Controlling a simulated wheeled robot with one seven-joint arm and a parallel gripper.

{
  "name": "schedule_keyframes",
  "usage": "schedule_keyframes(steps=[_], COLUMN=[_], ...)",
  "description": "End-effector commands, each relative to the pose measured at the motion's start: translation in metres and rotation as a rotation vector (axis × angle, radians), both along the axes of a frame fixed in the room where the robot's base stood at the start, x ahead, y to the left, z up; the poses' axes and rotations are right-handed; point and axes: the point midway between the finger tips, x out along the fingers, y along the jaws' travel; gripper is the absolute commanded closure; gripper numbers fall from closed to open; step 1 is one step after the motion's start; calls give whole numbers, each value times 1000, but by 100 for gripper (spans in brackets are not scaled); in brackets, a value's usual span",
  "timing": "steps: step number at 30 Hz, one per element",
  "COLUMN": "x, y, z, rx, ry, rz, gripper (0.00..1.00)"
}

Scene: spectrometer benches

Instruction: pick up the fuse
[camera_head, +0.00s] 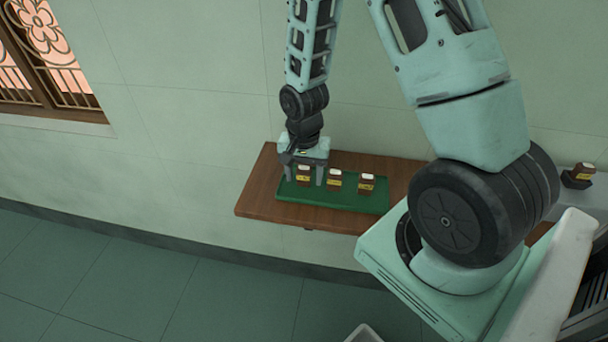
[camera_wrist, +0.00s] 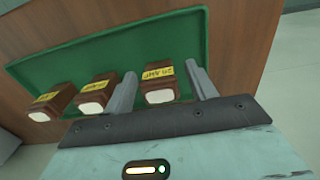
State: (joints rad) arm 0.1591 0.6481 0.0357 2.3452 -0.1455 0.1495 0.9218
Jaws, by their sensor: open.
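Three brown fuses with yellow labels and white tops stand in a row on a green tray (camera_head: 345,199). The left fuse (camera_head: 303,174) is between the fingers of my gripper (camera_head: 304,181), which is lowered over it and open. In the wrist view this fuse (camera_wrist: 158,84) sits between the two grey fingers of my gripper (camera_wrist: 161,72), nearer the middle of the gap, with visible space to the right finger. The middle fuse (camera_head: 334,180) and right fuse (camera_head: 367,184) stand outside the fingers; the middle one (camera_wrist: 97,93) is close to the left finger.
The tray lies on a brown wooden shelf (camera_head: 258,197) against the pale green wall. Another brown, yellow-labelled item (camera_head: 579,174) stands on a grey surface at the right. A barred window (camera_head: 45,60) is at upper left. The tiled floor (camera_head: 180,285) at lower left is clear.

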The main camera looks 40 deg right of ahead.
Motion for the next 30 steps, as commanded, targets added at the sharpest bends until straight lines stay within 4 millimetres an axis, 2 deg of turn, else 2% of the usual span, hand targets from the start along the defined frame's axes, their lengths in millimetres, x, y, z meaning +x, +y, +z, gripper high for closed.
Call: schedule_keyframes(steps=[3,8,17,22,26,30], x=[0,0,0,1,1,2], y=[0,0,0,0,0,0], z=[0,0,1,8,22,46], rx=[0,0,0,-1,-1,-1], ry=[0,0,0,-1,-4,-7], rz=[0,0,0,0,1,0], gripper=[46,91,92,92,92,92])
